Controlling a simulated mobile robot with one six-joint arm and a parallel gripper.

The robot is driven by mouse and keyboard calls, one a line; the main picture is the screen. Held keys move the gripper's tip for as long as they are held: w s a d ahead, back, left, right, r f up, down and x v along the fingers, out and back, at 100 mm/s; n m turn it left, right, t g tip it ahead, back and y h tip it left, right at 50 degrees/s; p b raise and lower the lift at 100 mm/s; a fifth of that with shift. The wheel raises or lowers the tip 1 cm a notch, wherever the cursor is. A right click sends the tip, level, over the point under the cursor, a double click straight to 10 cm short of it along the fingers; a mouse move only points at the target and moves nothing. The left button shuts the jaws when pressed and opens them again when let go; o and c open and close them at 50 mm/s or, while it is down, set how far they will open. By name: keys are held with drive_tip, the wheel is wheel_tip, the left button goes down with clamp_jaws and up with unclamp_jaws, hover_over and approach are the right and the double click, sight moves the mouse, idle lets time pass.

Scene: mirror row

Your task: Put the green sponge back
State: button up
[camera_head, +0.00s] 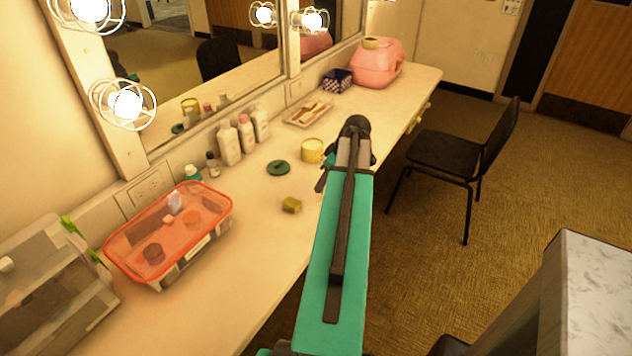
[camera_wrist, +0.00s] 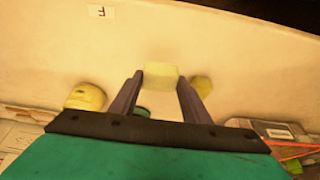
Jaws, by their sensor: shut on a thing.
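In the wrist view my gripper (camera_wrist: 160,79) is shut on a pale yellow-green block (camera_wrist: 160,70), which looks like the green sponge. It is between the fingertips, over the pale counter; I cannot tell whether it touches the surface. In the head view my arm hides the held block, and only a dark finger shows beside the arm. A second, more olive-yellow block (camera_head: 291,205) lies on the counter left of my arm. It also shows in the wrist view (camera_wrist: 202,85), just right of the right finger and apart from the held block.
A yellow jar (camera_head: 312,150) and a dark green lid (camera_head: 278,168) stand close to my gripper. Bottles (camera_head: 246,133) line the mirror. A black chair (camera_head: 462,153) stands on the right.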

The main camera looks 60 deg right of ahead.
drive_tip(key=w, duration=0.2)
drive_tip(key=w+d, duration=0.1)
drive_tip(key=w, duration=0.1)
drive_tip(key=shift+w+f+p, duration=0.1)
drive_tip(key=shift+f+p, duration=0.1)
drive_tip(key=shift+p, duration=0.2)
drive_tip(key=shift+a, duration=0.1)
drive_tip(key=shift+f, duration=0.1)
drive_tip(key=shift+f+p, duration=0.6)
drive_tip(key=shift+f, duration=1.05)
drive_tip(key=shift+f, duration=0.15)
drive_tip(key=o, duration=1.1)
drive_tip(key=shift+r, duration=0.2)
drive_tip(key=shift+b+v, duration=1.35)
drive_tip(key=shift+v, duration=4.65)
